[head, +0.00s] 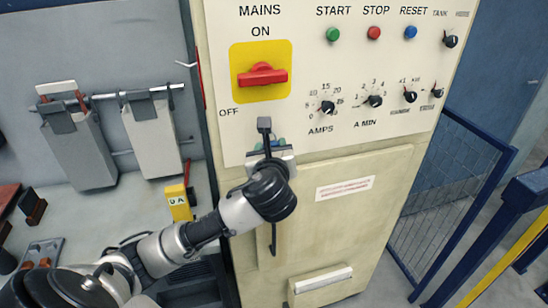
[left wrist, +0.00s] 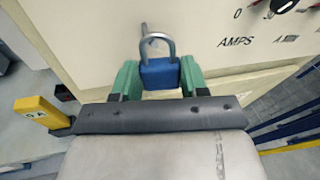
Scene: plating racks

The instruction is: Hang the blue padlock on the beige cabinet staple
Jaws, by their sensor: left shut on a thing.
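The blue padlock (left wrist: 160,74) is held upright between the green fingers of my left gripper (left wrist: 160,82) in the left wrist view. Its grey shackle (left wrist: 172,43) points up toward the cabinet face. A thin metal piece shows by the shackle's left side; I cannot tell whether it is the staple or whether the shackle is around it. In the head view my left gripper (head: 268,147) is at the front of the beige cabinet (head: 350,220), below the red mains switch. The padlock and staple are mostly hidden there by my wrist. My right gripper is not in view.
The red mains switch (head: 262,75) and several buttons and knobs are on the cabinet's upper panel. A yellow block (head: 179,203) stands on the bench to the left, below a rail with hanging grey plates (head: 78,150). Blue railings (head: 470,165) are at the right.

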